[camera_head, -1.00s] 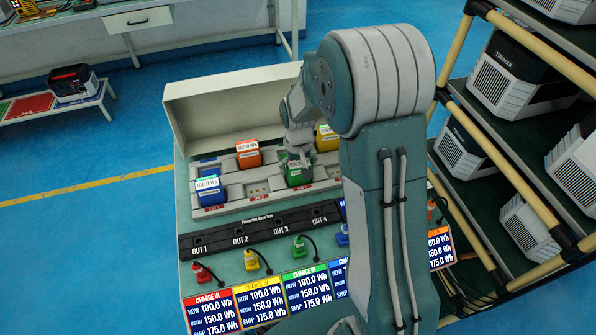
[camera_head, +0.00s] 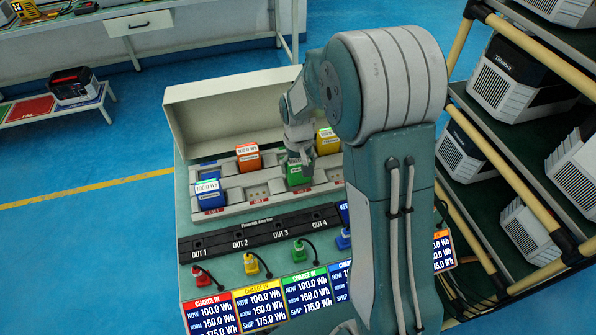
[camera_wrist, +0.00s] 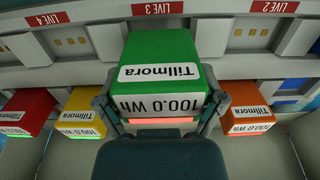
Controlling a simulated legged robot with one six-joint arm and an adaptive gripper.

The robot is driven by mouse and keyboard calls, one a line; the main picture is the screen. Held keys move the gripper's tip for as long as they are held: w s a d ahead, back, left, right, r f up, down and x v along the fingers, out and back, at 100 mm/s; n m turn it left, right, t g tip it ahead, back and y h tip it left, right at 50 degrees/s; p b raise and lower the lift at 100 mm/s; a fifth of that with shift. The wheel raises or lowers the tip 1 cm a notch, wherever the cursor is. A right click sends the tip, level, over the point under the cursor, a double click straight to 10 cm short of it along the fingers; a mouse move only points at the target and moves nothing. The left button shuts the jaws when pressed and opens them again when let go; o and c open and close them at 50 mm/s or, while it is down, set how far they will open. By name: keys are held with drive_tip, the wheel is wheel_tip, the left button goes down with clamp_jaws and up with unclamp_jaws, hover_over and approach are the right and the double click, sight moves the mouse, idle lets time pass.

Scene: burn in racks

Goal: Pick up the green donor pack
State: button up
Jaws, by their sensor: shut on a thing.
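The green donor pack (camera_wrist: 165,54) fills the middle of the wrist view, with a white Tillmora label and "100.0 Wh" on it. My gripper (camera_wrist: 163,106) is shut on it, one finger on each side. In the head view the green pack (camera_head: 299,177) is at the rack's front row, partly hidden under my gripper (camera_head: 298,160). I cannot tell whether it is seated in its slot or slightly raised.
A blue pack (camera_head: 209,194), an orange pack (camera_head: 249,157) and a yellow pack (camera_head: 327,141) stand in the rack near it. A red pack (camera_wrist: 27,111) shows at the left in the wrist view. Coloured plugs and charge screens lie in front. A shelf of grey units stands at the right.

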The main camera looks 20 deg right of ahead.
drive_tip(key=s+a+r, duration=1)
drive_tip(key=w+d, duration=0.6)
drive_tip(key=d, duration=0.4)
drive_tip(key=w+f, duration=0.2)
drive_tip(key=w, duration=0.2)
drive_tip(key=w+f, duration=0.3)
drive_tip(key=w, duration=0.1)
drive_tip(key=w+f, duration=0.3)
drive_tip(key=w, duration=0.1)
drive_tip(key=shift+w+f, duration=0.15)
drive_tip(key=shift+w, duration=0.2)
drive_tip(key=shift+w+f, duration=0.3)
drive_tip(key=shift+f, duration=0.05)
drive_tip(key=shift+w+f, duration=0.15)
drive_tip(key=shift+f, duration=1.6)
